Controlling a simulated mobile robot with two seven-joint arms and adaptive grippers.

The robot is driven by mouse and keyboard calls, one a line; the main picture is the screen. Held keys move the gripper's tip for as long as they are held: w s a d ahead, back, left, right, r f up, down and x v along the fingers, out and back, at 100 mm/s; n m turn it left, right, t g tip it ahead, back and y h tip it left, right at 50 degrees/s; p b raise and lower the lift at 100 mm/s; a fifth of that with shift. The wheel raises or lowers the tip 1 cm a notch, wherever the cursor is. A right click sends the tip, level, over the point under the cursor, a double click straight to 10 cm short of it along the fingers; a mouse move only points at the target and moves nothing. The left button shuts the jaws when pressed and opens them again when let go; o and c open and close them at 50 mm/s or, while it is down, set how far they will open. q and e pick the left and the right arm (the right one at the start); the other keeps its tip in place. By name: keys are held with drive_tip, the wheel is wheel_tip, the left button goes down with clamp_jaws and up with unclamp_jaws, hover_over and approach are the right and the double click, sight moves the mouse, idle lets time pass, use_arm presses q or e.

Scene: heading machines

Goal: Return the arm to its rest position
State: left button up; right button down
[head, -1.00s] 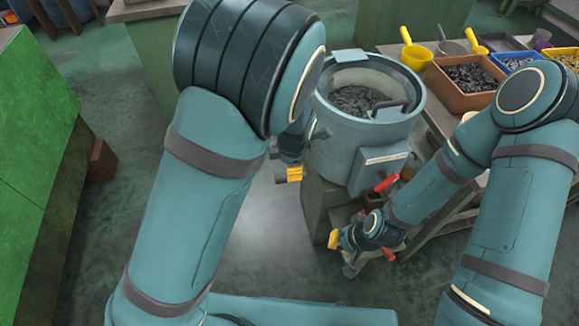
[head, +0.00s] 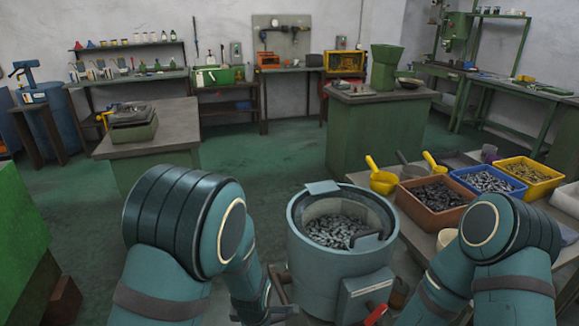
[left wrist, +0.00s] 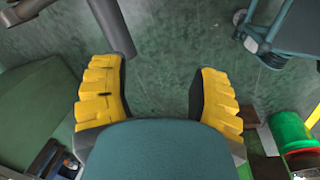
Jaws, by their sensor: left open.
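My left arm (head: 170,225) comes in at the lower left of the head view; its wrist runs down beside the grey-blue bowl feeder and out at the bottom edge. My left gripper (left wrist: 158,68) shows in the left wrist view, its two yellow ribbed fingers wide apart with only green floor between them. My right arm (head: 500,250) is at the lower right of the head view, bent, and its gripper is below the picture. The bowl feeder (head: 337,270), full of small metal parts, stands between the two arms.
A table right of the feeder holds orange (head: 436,195), blue (head: 490,180) and yellow (head: 527,172) bins of parts, and scoops. A green cabinet (head: 25,250) stands at far left. Benches line the back wall. Green floor (head: 260,165) is clear in the middle.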

use_arm(q)
drive_tip(key=s+a+f+m+h, duration=0.2)
drive_tip(key=s+f+m+h, duration=0.2)
drive_tip(key=s+f+m, duration=0.3)
drive_tip(key=s+m, duration=0.5)
drive_tip(key=m, duration=0.3)
drive_tip(key=shift+s, duration=0.25)
drive_tip(key=shift+a, duration=0.1)
idle(0.6)
drive_tip(key=shift+c, duration=1.3)
